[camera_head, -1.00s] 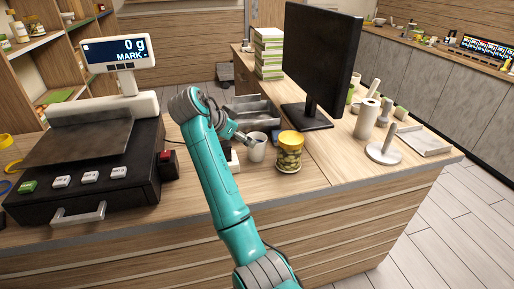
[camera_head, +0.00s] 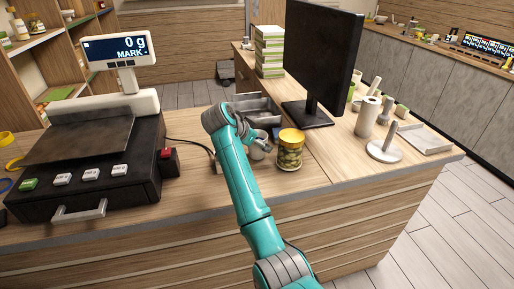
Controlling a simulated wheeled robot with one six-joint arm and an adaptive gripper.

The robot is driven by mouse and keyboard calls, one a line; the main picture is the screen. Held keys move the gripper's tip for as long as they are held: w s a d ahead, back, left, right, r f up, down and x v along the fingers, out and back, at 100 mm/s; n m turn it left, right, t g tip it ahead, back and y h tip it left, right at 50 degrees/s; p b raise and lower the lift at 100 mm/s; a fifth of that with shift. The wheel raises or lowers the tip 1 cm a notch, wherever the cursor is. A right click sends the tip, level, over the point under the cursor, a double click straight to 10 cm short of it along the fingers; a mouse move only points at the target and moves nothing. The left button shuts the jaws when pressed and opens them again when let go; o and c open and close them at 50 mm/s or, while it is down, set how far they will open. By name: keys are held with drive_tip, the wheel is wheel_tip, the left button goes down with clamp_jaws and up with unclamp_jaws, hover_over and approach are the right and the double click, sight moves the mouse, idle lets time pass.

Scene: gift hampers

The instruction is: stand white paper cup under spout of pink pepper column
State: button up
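A white cup (camera_head: 258,152) stands on the wooden counter, left of a jar with a yellow lid (camera_head: 290,150). My teal arm reaches up from the bottom and covers part of the cup's left side. My gripper (camera_head: 252,138) is small and dark at the arm's far end, right at the cup. Whether its fingers are open, shut or touching the cup cannot be told. No pink pepper column or spout can be made out in this view.
A black scale (camera_head: 84,178) reading 0 g fills the counter's left. A grey divided tray (camera_head: 258,108) and a black monitor (camera_head: 322,60) stand behind the cup. A paper roll (camera_head: 367,117) and an upright holder (camera_head: 384,151) are at right. The front right counter is clear.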

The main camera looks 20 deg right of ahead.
drive_tip(key=c, duration=1)
drive_tip(key=shift+o, duration=0.2)
